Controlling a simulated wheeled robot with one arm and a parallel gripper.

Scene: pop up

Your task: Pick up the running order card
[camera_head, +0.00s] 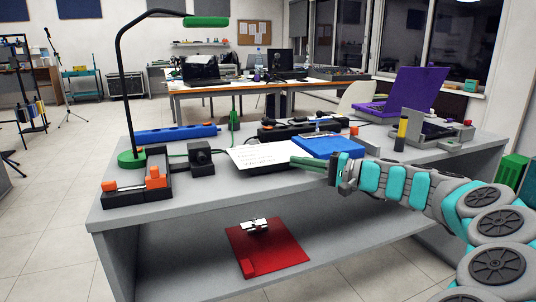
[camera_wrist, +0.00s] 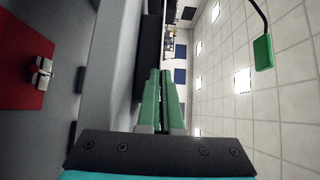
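The running order card appears to be the white sheet with handwritten lines (camera_head: 262,156). It lies tilted at the middle of the grey bench top, with its near edge close to the bench front. My gripper (camera_head: 302,162) comes in from the right, with its green fingertips at the card's right end, overlapping it in the head view. Whether they touch it cannot be told. In the wrist view my gripper (camera_wrist: 161,75) shows two green fingers with a narrow gap between them. No card is visible there, and nothing is clearly held.
A blue box (camera_head: 328,145) is just behind my gripper. A black lamp with a green head (camera_head: 206,21), a small black block (camera_head: 201,158) and orange-and-black parts (camera_head: 140,185) stand to the left. A red tray (camera_head: 266,247) lies on the lower shelf.

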